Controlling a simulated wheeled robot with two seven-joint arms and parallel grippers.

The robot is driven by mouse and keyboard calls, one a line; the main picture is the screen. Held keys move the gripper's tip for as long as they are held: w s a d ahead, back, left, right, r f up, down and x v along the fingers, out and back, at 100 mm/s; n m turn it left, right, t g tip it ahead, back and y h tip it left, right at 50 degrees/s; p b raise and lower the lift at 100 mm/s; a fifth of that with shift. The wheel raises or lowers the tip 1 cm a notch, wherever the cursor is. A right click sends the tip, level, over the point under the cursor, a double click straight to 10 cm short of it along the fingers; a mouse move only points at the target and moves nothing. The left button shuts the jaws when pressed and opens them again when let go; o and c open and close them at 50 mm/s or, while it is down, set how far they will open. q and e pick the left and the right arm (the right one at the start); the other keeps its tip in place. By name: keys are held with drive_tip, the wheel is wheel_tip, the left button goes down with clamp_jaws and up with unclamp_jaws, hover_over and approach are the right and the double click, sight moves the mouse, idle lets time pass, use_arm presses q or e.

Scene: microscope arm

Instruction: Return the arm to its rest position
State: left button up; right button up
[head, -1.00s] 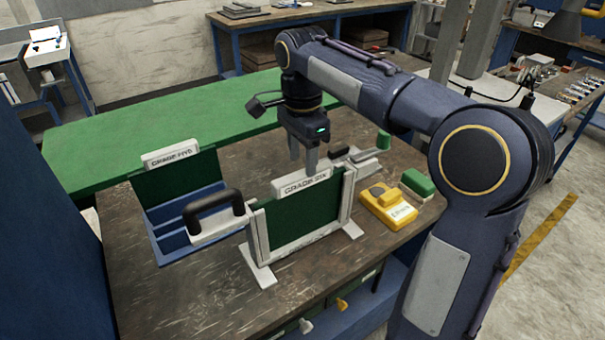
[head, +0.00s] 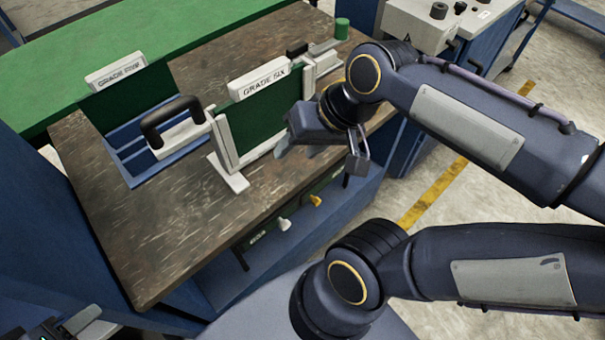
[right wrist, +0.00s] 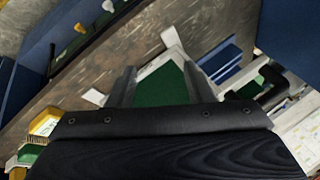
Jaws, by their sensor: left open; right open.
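My right gripper (head: 296,148) is open and empty in front of the lower right part of the green GRADE SIX panel (head: 255,118). Its arm enters from the right. In the right wrist view, green panel surface (right wrist: 162,84) shows between the open fingers (right wrist: 160,78). No contact is clear. The GRADE SIX panel stands upright in a white frame. Left of it, a black handle (head: 172,114) is fixed to a white bar beside the frame. My left gripper (head: 85,320) shows only partly at the bottom left corner, empty, away from the panels. No microscope is recognisable.
A worn bench (head: 170,245) has a blue compartment tray (head: 128,150) let into it and a GRADE FIVE panel (head: 118,88) behind. A yellow device (right wrist: 44,122) shows in the right wrist view. Drawers with knobs (head: 284,225) line the bench front.

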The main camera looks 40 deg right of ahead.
drive_tip(key=s+f+n, duration=0.1)
drive_tip(key=s+a+f, duration=0.1)
drive_tip(key=s+a+f+n+t, duration=0.1)
drive_tip(key=f, duration=0.1)
drive_tip(key=shift+s+n, duration=0.15)
drive_tip(key=shift+n, duration=0.15)
